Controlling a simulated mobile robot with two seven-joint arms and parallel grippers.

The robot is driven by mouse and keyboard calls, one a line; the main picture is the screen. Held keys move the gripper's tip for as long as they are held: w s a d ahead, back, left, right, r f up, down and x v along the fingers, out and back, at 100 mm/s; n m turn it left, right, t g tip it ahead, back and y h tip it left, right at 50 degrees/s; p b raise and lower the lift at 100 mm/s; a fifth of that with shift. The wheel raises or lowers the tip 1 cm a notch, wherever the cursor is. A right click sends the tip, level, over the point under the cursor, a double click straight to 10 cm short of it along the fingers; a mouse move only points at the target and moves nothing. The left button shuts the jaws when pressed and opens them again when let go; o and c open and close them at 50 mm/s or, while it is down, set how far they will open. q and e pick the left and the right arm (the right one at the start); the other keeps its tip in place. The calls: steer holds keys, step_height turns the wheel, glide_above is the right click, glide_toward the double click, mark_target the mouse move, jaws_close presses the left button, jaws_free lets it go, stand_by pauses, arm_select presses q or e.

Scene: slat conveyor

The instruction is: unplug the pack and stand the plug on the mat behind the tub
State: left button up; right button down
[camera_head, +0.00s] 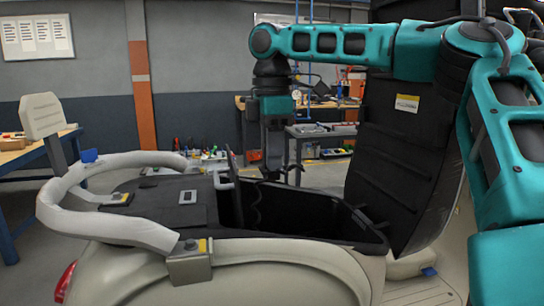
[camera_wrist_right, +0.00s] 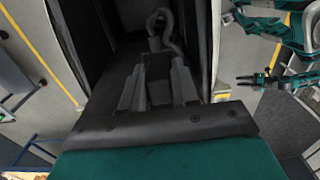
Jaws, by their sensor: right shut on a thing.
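My right gripper (camera_head: 271,177) points straight down over the open dark tub (camera_head: 345,226) of the scooter. In the right wrist view its fingers (camera_wrist_right: 158,88) are closed on a dark plug, mostly hidden between them. A dark cable (camera_wrist_right: 166,22) loops beyond the fingertips. In the head view the cable (camera_head: 257,207) hangs below the gripper into the tub. The pack is not clear in the dark tub. The flat black mat (camera_head: 150,197) lies left of the tub. A teal arm with a dark gripper (camera_wrist_right: 258,78), apparently my left, shows in the wrist view; its jaw state is unclear.
A pale grab rail (camera_head: 125,229) curves around the mat. A small grey plate (camera_head: 187,197) lies on the mat, and a grey handle (camera_head: 222,181) stands near the tub's edge. The raised black seat (camera_head: 400,150) blocks the tub's right side.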

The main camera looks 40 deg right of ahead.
steer(key=shift+r, duration=3.65)
